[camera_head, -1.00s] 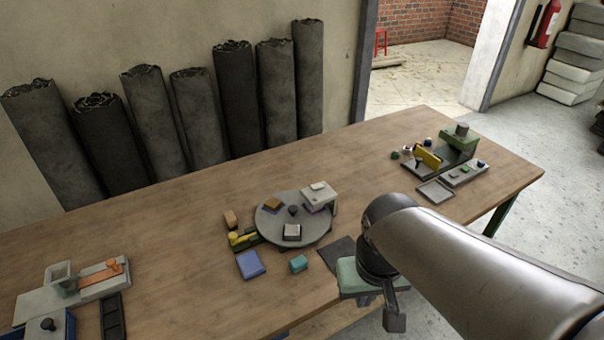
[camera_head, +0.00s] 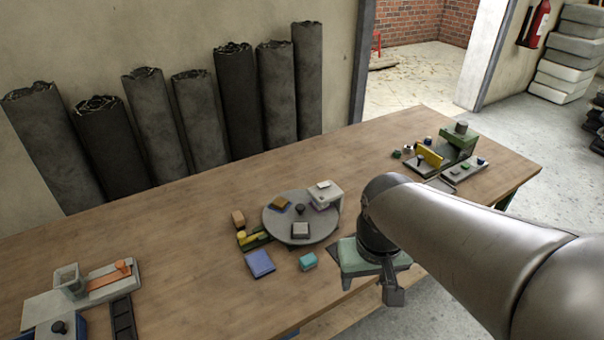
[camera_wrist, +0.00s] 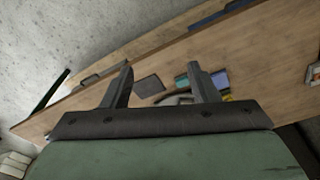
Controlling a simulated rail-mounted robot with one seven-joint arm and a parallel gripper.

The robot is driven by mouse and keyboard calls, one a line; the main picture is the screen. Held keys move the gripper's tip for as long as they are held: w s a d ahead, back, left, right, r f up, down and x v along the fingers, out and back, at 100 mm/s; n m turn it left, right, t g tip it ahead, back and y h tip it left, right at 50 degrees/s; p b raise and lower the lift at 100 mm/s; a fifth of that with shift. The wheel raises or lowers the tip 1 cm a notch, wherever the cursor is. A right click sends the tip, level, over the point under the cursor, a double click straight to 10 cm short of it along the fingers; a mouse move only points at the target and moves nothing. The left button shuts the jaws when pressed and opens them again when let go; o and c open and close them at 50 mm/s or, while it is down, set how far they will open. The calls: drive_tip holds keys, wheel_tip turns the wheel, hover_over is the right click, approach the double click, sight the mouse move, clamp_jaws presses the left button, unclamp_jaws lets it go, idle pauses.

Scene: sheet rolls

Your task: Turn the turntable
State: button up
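The turntable (camera_head: 327,232) is a round grey disc with a dark knob (camera_head: 299,209) at its middle. It lies on the wooden table and carries an orange-brown block (camera_head: 280,202), a grey block (camera_head: 300,230) and a whitish box-shaped piece (camera_head: 325,194) at its right edge. My gripper (camera_head: 394,290) is at the table's front edge, to the right of and nearer than the turntable, apart from it. In the wrist view my gripper (camera_wrist: 160,85) has its two fingers spread, with nothing between them. My gripper body hides most of the turntable in that view.
A blue block (camera_head: 260,263) and a teal block (camera_head: 308,262) lie in front of the turntable. A green fixture (camera_head: 458,140) with small parts stands at the far right. An orange-and-grey fixture (camera_head: 105,276) is at the left. Dark rolls (camera_head: 236,100) lean on the wall behind.

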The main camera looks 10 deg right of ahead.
drive_tip(key=w+a+f+n+t+b, duration=0.1)
drive_tip(key=w, duration=0.8)
drive_tip(key=w+a+f+n+b, duration=0.1)
drive_tip(key=w+b, duration=0.1)
drive_tip(key=w, duration=0.7)
drive_tip(key=n+t+y+b, duration=0.1)
drive_tip(key=t+y+b, duration=0.1)
drive_tip(key=b, duration=0.1)
approach(301, 207)
drive_tip(key=p+x, duration=0.3)
drive_tip(key=x, duration=0.5)
drive_tip(key=shift+w+a+f, duration=0.1)
drive_tip(key=shift+c, duration=0.3)
clamp_jaws()
